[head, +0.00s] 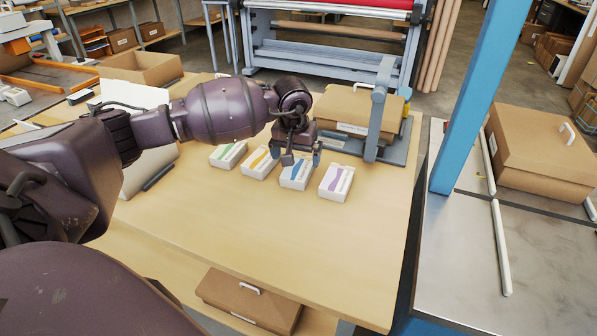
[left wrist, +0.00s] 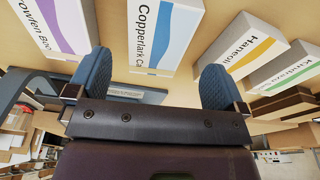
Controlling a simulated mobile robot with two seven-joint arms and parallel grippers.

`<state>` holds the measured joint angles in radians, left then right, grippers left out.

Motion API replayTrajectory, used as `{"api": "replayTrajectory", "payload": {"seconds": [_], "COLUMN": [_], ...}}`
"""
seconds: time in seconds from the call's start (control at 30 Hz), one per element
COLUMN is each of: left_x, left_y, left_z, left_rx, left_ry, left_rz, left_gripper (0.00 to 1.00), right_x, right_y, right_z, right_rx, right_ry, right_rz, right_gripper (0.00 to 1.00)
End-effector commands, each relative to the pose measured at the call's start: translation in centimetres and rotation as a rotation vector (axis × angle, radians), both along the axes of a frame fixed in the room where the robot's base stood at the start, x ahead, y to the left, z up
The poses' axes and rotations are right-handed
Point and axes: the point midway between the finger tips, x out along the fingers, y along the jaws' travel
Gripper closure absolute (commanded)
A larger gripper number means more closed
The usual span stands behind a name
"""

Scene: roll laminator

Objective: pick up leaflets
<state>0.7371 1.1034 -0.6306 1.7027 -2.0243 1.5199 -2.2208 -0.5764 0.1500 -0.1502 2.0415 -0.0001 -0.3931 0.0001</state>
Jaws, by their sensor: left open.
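Several white leaflet stacks stand in a row on the wooden table: green-banded (head: 228,155), orange-banded (head: 260,163), blue-banded (head: 296,173) and purple-banded (head: 336,182). My left gripper (head: 301,158) is open and empty above the far end of the blue-banded stack, partly covering it. In the left wrist view, the blue-banded stack, lettered "Copperlark" (left wrist: 165,30), lies ahead between the two finger pads and looks apart from them. The purple-banded stack (left wrist: 55,25) is left of it there; the orange-banded (left wrist: 235,45) and green-banded (left wrist: 285,70) stacks are to its right. My right gripper is not in view.
A grey device with an upright arm (head: 376,110) and a cardboard box (head: 350,105) stand just behind the row. An open carton (head: 145,68) is at the back left. A blue post (head: 480,90) rises at the right. The table's front (head: 270,225) is clear.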

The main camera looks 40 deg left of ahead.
Motion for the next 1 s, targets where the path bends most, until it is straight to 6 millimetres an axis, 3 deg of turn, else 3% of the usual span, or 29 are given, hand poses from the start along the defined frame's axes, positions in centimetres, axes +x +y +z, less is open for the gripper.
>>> {"api": "replayTrajectory", "payload": {"seconds": [0.3, 0.67, 1.0], "left_x": [0.7, 0.8, 0.8], "left_y": [-0.1, 0.0, 0.0], "left_z": [-4.1, -4.7, -4.7], "left_rx": [-0.002, 0.000, 0.000], "left_ry": [0.002, 0.000, 0.000], "left_rz": [0.000, -0.001, -0.001], "left_gripper": [0.02, 0.04, 0.56], "right_x": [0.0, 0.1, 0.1], "right_y": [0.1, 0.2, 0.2], "right_z": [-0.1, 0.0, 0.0], "right_rx": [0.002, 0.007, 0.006], "right_ry": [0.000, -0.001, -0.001], "right_rz": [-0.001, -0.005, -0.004], "right_gripper": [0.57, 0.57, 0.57]}}
